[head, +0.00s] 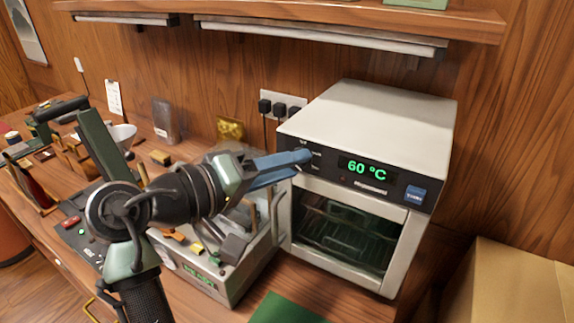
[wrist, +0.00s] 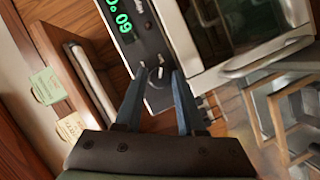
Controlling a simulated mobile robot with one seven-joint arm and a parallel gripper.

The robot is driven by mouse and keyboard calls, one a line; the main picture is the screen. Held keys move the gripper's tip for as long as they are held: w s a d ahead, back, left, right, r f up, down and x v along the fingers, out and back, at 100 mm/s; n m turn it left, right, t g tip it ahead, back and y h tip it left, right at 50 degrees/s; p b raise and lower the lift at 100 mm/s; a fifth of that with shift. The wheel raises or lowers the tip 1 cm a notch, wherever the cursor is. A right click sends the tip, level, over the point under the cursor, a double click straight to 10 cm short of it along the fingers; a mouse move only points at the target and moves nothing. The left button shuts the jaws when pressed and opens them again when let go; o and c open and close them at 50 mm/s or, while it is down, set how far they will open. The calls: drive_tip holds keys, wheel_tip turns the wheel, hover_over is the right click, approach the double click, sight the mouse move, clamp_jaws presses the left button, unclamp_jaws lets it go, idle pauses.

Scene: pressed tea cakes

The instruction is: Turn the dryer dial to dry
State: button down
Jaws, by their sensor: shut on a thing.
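The dryer (head: 385,95) is a white box with a glass door and a dark front panel, standing on the bench at the right. Its display (head: 367,170) reads 60 °C in green and also shows in the wrist view (wrist: 127,17). My gripper (head: 303,157) reaches the left end of the panel with its blue fingers. In the wrist view, the dial (wrist: 157,73) lies between the fingertips, and the gripper is shut on it. The dial is mostly hidden in the head view. I cannot read which mark it points to.
A blue button (head: 415,195) is at the panel's right end. A grey tool-filled box (head: 215,285) stands left of the dryer, with a green mat (head: 285,308) in front. A shelf (head: 470,22) hangs above. A cardboard box (head: 515,285) is at lower right.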

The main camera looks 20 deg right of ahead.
drive_tip(key=c, duration=0.5)
unclamp_jaws()
drive_tip(key=b+v, duration=0.1)
drive_tip(key=v, duration=1.2)
